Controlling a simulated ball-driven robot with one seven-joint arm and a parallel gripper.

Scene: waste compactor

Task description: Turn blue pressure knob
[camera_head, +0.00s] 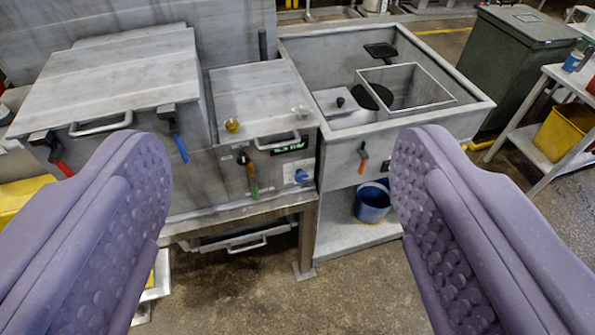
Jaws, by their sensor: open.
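The blue pressure knob (301,175) sits on the front face of the middle grey machine (235,172), low at its right side. It is below a small lit display (288,147). My gripper (281,185) is open and empty, with one purple finger at each side of the picture. The knob lies between the fingers in the picture but well beyond them, and nothing touches it. The display's digits are too small to read surely.
Left of the knob is a green-handled lever (253,188). Blue-handled (181,148) and red-handled (62,168) levers are further left. An orange-handled lever (362,162) is on the sink unit (470,112) at right. A blue bucket (372,204) stands on its lower shelf. Floor in front is clear.

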